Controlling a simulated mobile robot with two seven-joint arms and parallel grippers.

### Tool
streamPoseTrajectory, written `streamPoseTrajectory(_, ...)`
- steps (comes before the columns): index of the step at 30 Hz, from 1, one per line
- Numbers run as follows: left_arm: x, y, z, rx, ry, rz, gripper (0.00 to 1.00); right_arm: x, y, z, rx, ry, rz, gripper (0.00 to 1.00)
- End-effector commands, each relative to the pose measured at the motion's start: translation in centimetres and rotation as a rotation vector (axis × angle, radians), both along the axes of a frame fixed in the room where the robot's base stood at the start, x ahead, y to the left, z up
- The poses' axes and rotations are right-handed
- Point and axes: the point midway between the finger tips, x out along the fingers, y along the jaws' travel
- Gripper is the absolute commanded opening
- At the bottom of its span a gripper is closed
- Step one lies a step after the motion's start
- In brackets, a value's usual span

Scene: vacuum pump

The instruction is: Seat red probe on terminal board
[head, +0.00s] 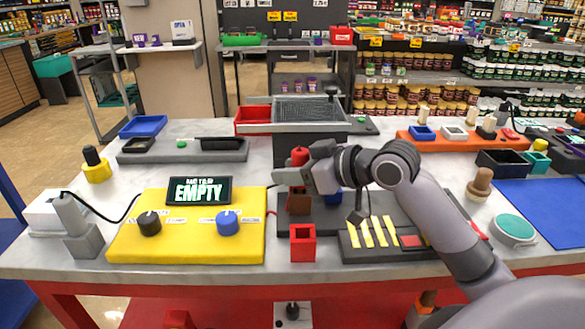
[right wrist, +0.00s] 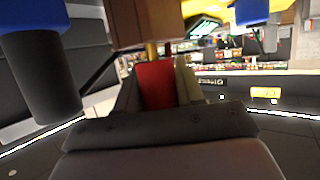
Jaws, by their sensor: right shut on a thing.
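My right gripper (head: 298,178) is shut on the red probe (head: 300,155), whose rounded red top shows above the fingers. In the right wrist view a red part (right wrist: 157,85) sits between the two fingers. The probe's lower end is hidden. My left gripper is not in view.
An open red square holder (head: 303,243) stands at the board's front left. A yellow panel (head: 185,245) with two knobs and a display reading EMPTY (head: 199,190) is to the left. A grey tub (head: 310,115) stands behind.

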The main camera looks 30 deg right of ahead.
Motion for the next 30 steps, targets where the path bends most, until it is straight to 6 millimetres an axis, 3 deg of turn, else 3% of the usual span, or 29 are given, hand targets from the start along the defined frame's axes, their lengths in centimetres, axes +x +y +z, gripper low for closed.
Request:
streamPoseTrajectory(14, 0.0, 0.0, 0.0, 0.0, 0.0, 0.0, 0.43, 0.0, 0.0, -0.1, 0.0, 0.0, 0.0, 0.07)
streamPoseTrajectory(30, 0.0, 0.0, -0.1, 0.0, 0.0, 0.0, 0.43, -0.1, 0.1, -1.5, 0.003, 0.019, 0.001, 0.07)
